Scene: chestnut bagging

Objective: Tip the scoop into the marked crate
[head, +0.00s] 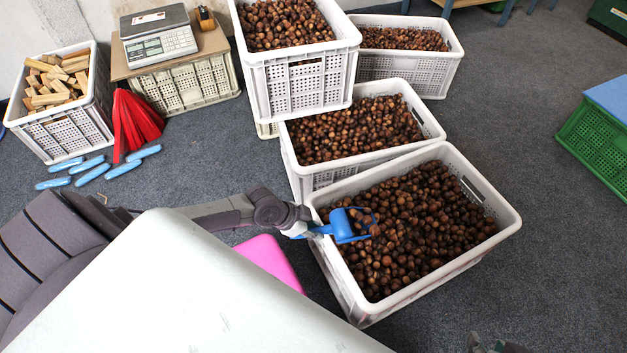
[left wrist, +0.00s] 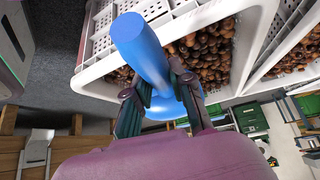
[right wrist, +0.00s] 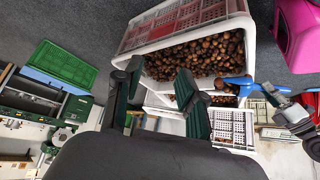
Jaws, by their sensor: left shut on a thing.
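My left gripper (head: 303,224) is shut on the handle of a blue scoop (head: 345,229). The handle shows between the fingers in the left wrist view (left wrist: 140,45). The scoop's bowl is over the left edge of the nearest white crate (head: 480,245), close to the chestnuts (head: 425,225) filling it. I cannot tell how many chestnuts are in the bowl. In the right wrist view this crate has a red panel (right wrist: 185,25) on one side. My right gripper (right wrist: 160,98) is open and empty; only its tips show at the head view's bottom edge.
Other white crates of chestnuts (head: 300,75) stand behind. A pink object (head: 268,260) sits beside the crate.

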